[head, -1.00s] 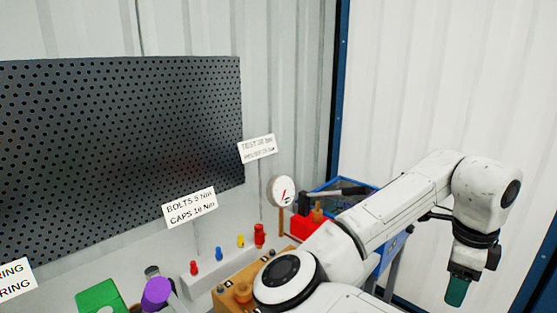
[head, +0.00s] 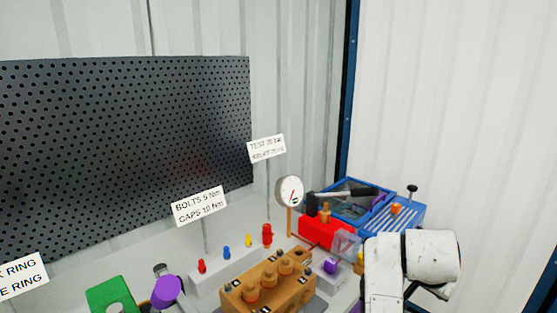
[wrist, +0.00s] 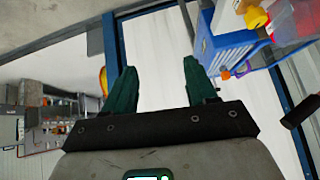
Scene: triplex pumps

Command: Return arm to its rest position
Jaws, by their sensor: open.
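My arm (head: 412,262) shows at the lower right in the head view, folded low beside the bench; its end lies out of that view. In the wrist view my gripper (wrist: 162,88) has two green fingers spread apart with nothing between them. Pale floor shows behind the fingers. The gripper touches nothing that I can see.
An orange pump block (head: 268,285) sits on the bench, with a gauge (head: 289,191), a red box (head: 325,233) and blue crates (head: 398,214) farther right. A blue crate (wrist: 228,52) shows right of the fingers.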

